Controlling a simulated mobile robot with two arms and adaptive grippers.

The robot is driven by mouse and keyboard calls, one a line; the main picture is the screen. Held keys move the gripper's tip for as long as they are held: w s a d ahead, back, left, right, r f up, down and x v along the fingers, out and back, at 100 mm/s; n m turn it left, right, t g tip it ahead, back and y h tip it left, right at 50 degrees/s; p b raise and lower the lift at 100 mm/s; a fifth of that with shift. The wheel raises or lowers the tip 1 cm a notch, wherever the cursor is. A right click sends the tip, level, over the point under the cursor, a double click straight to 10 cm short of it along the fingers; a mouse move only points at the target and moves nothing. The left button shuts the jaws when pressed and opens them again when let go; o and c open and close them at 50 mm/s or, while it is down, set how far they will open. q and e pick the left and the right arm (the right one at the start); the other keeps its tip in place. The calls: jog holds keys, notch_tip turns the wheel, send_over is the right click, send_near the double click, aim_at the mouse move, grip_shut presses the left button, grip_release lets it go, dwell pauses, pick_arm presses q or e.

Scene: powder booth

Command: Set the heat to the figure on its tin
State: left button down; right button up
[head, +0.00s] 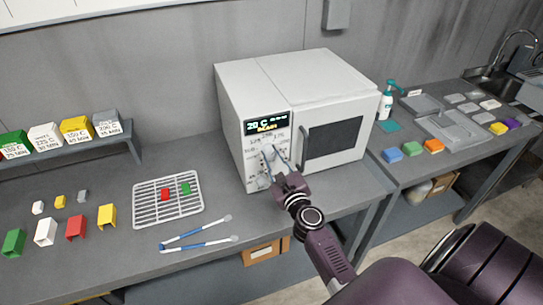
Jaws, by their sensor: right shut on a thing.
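The white oven (235,110) stands on the bench against the wall, its door shut. Its display (265,125) reads about "20 C" with a yellow word below. My right gripper (272,160) is at the control panel under the display, shut on what looks like a dial; the fingers hide the dial and its setting. On the shelf at left stand a green tin (14,145), a white tin (45,137), a yellow tin (76,130) and a grey tin (106,124). Their labels carry a temperature and minutes, too small to read surely. My left gripper is not in view.
A wire rack (150,215) holds a red piece (165,194) and a green piece (186,189). Blue-handled tongs (200,244) lie in front of it. Small coloured pieces stand at left.

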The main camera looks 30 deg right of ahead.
jog(key=shift+f, duration=0.15)
dwell(0.3)
jog(key=o, duration=1.1)
jog(key=shift+o, duration=0.2)
jog(key=v, duration=0.7)
jog(key=shift+s, duration=0.25)
jog(key=shift+a, duration=0.1)
